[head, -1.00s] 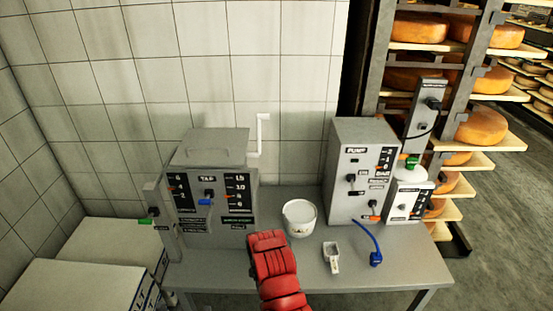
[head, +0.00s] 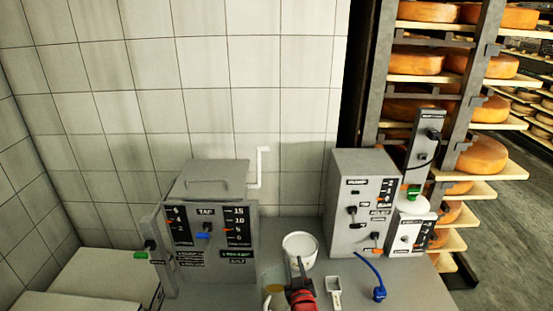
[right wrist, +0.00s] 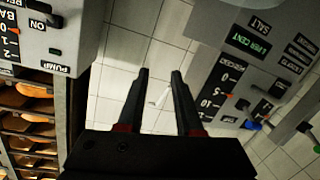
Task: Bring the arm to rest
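My right gripper (head: 297,262) is low in the head view, its dark fingers pointing up in front of the white bucket (head: 300,243) and its red arm running off the bottom edge. In the right wrist view its two fingers (right wrist: 160,74) stand apart with nothing between them, tiles and a white crank handle showing through the gap. My left gripper is in neither view.
A grey TAP machine (head: 215,270) stands left and a PUMP machine (head: 345,205) right. A small scoop (head: 334,290), blue nozzle (head: 379,294) and partly hidden amber round thing (head: 272,288) lie near the gripper. Cheese shelves (head: 440,79) stand beyond.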

